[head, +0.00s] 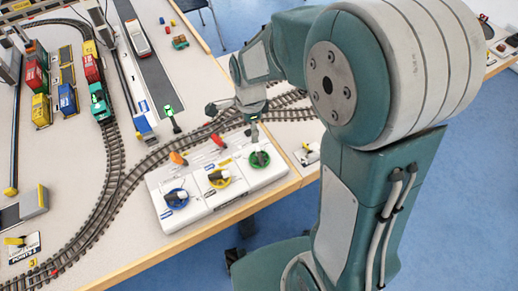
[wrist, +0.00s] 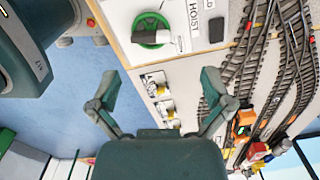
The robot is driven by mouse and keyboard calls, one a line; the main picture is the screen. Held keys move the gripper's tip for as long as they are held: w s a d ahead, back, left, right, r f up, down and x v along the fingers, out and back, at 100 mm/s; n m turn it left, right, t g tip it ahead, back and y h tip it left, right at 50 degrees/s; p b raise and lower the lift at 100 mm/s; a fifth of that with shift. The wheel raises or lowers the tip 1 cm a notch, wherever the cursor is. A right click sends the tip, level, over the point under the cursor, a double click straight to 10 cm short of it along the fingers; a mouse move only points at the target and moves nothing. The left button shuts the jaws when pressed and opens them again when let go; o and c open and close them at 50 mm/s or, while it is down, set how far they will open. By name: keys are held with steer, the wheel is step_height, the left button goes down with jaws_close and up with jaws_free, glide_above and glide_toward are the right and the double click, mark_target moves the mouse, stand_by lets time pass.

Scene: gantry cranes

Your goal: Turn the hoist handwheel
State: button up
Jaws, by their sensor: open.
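The hoist handwheel is a green ring with a dark centre and a pale handle knob. It shows at the top of the wrist view (wrist: 151,31) beside a "HOIST" label (wrist: 207,22). In the head view the green wheel (head: 260,159) is the rightmost of three wheels on a white control box (head: 208,214). My gripper (wrist: 160,75) has its fingers spread wide with nothing between them. In the head view my gripper (head: 233,122) hangs above and behind the green wheel, seemingly apart from it.
A blue wheel (head: 176,198) and a yellow wheel (head: 219,178) sit left of the green one. Model tracks (head: 132,175) curve around the box. The table's wooden front edge (head: 190,246) is close to it.

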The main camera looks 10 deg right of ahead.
mark_target(260, 158)
steer(key=d+f, duration=0.1)
steer(key=f, duration=0.2)
steer(key=s+f, duration=0.1)
steer(key=f, duration=0.3)
steer(key=d+f, duration=0.1)
steer(key=f, duration=0.3)
steer(key=shift+s+d+f, duration=0.2)
steer(key=shift+d+f, duration=0.05)
steer(key=shift+d, duration=0.05)
steer(key=c, duration=0.8)
